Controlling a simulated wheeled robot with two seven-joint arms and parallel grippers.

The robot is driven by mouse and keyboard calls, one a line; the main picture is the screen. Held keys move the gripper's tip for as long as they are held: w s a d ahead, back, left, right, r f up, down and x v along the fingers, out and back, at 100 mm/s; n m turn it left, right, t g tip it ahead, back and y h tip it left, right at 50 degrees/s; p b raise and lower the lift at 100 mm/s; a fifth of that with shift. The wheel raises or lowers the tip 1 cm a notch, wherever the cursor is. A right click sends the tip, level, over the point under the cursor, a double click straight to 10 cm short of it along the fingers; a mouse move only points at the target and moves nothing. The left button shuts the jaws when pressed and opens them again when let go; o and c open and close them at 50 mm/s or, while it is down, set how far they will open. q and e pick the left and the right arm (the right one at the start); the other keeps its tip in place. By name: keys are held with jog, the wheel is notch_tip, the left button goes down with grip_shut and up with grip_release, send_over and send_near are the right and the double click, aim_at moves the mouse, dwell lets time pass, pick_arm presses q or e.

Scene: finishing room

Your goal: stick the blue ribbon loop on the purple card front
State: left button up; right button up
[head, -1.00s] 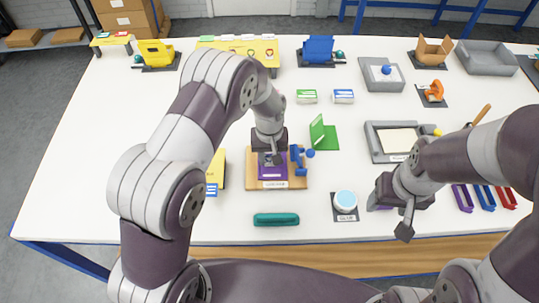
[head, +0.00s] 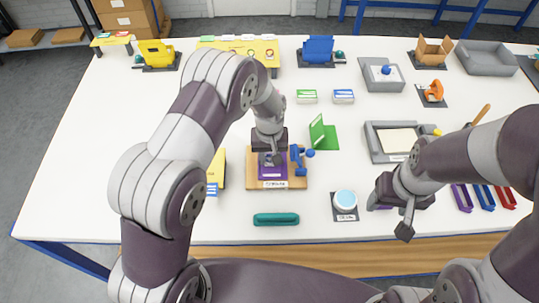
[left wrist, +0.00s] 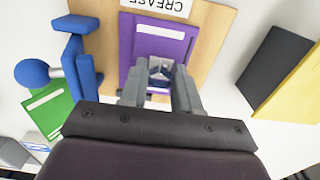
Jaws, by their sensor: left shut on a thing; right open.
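The purple card (head: 271,173) lies on a wooden board with a label reading CREASE. It also shows in the left wrist view (left wrist: 146,44), with a pale strip across its front. My left gripper (head: 270,159) points down over the card. In the left wrist view its fingers (left wrist: 159,76) are shut on a small dark blue piece, the blue ribbon loop (left wrist: 160,74), at the card's face. The fingers hide most of the loop, and I cannot tell whether it touches the card. My right gripper (head: 390,215) is open at the front right, beside the glue pot, with nothing visible in it.
A blue clamp-like tool (head: 298,159) stands on the wooden board (head: 299,183) beside the card. A green folded card (head: 323,135) is behind it. A teal bar (head: 276,219) lies in front. The glue pot (head: 345,202) and coloured strips (head: 484,198) are to the right.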

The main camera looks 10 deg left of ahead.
aim_at(269, 156)
pick_arm(q)
jog(key=shift+f, duration=0.45)
jog(key=shift+s+f, duration=0.15)
dwell(1.1)
jog(key=shift+r, duration=0.2)
jog(key=o, duration=1.4)
jog(key=shift+c, duration=0.2)
jog(key=shift+r, duration=0.1)
jog(key=shift+r, duration=0.15)
jog(key=shift+r+p, duration=3)
jog(key=shift+r, duration=0.9)
jog(key=shift+f, duration=0.1)
